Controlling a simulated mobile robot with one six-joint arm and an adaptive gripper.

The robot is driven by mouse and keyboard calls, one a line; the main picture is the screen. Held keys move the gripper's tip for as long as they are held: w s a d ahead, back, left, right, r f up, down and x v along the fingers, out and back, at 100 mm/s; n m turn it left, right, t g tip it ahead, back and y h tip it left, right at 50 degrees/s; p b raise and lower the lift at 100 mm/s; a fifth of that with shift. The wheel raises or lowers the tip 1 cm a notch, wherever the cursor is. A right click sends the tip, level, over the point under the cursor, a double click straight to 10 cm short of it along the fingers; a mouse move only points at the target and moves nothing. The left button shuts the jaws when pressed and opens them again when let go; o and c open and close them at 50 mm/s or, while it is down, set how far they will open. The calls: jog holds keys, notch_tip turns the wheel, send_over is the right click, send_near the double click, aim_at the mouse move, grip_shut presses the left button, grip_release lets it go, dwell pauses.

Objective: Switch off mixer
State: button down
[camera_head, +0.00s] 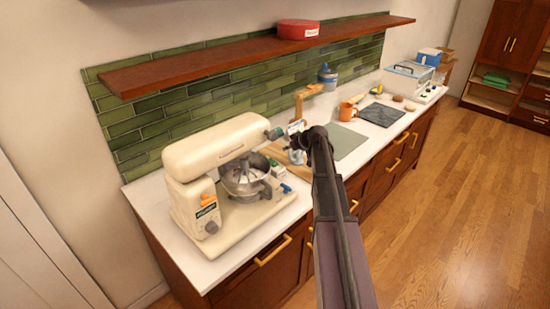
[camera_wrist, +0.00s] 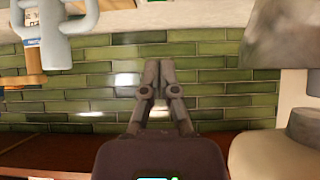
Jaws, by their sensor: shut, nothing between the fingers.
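The cream stand mixer (camera_head: 225,160) stands on the left end of the white counter, with its steel bowl (camera_head: 243,178) under the head. Its near-left side carries an orange switch-like part (camera_head: 207,200) and a dark round knob (camera_head: 211,228); I cannot read the switch's position. My gripper (camera_head: 294,141) is above the counter just right of the mixer head, apart from the controls. In the wrist view my gripper (camera_wrist: 159,68) is shut and empty, against a background of green tiles. A cream part of the mixer (camera_wrist: 270,155) fills that view's lower right.
Small containers (camera_head: 277,180) stand beside the bowl. A wooden stand (camera_head: 305,100), an orange mug (camera_head: 347,111) and a dark slab (camera_head: 381,115) sit farther right on the counter. A wooden shelf (camera_head: 200,62) with a red container (camera_head: 298,29) overhangs the back. The floor (camera_head: 470,200) is open.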

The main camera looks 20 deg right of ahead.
jog(key=shift+w+a+r, duration=0.1)
jog(key=shift+w+a, duration=0.1)
jog(key=shift+w, duration=0.05)
dwell(0.4)
jog(key=b, duration=0.7)
send_over(272, 163)
notch_tip(272, 163, down, 7)
jog(key=shift+w+r, duration=0.1)
jog(key=shift+r, duration=0.05)
jog(key=shift+f, duration=0.35)
jog(key=shift+f+b, duration=1.35)
jog(key=shift+b, duration=0.25)
